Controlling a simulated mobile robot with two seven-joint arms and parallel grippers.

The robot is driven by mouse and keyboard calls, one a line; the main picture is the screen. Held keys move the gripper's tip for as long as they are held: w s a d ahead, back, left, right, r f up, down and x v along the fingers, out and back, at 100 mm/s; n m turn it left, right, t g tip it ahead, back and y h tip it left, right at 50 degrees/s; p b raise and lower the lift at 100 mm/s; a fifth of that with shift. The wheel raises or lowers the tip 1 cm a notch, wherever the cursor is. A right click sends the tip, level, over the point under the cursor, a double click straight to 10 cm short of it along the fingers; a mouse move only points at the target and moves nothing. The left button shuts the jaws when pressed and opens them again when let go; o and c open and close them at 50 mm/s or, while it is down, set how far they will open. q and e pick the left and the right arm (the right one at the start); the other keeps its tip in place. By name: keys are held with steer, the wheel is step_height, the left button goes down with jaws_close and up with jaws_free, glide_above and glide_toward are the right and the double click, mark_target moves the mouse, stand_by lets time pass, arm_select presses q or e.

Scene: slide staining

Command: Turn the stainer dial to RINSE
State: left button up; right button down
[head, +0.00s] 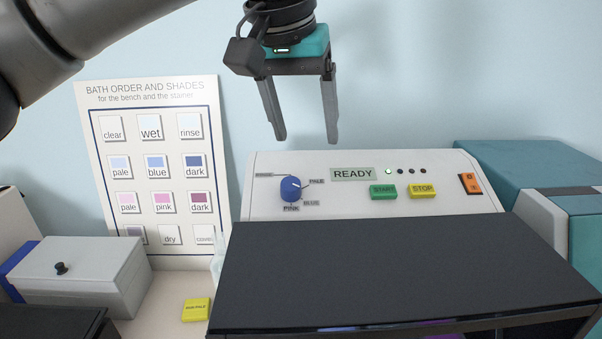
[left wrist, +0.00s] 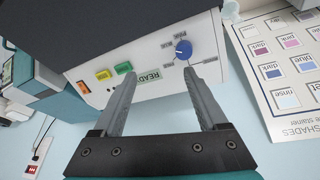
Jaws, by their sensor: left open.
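The stainer dial (head: 290,190) is a round blue knob on the left of the stainer's white sloped panel (head: 340,205). Small labels ring it: PALE at its right, BLUE at lower right, PINK below, and one at upper left too small to read surely. A light mark on the knob seems to point right, toward PALE. In the left wrist view the dial (left wrist: 183,49) lies just beyond one fingertip. My left gripper (head: 306,140) is open and empty, pointing down above the panel, apart from the dial; its fingers also show in the wrist view (left wrist: 160,75). My right gripper is out of view.
The panel also has a READY display (head: 353,174), a green START button (head: 383,192), a yellow STOP button (head: 423,191) and an orange switch (head: 470,183). A dark cover (head: 400,270) lies in front. A shade chart (head: 150,90) stands left, behind a lidded grey box (head: 80,275).

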mark_target(290, 182)
arm_select(q)
steer(key=shift+t+y, duration=0.4)
steer(key=shift+y, duration=0.3)
steer(key=a+p+x, duration=0.1)
steer(key=x, duration=0.3)
steer(key=w+p+x, duration=0.1)
steer(key=x, duration=0.4)
steer(key=a+x, duration=0.1)
steer(key=x, duration=0.3)
steer(key=shift+w+a+p, duration=0.35)
steer(key=shift+p, duration=0.05)
jaws_close()
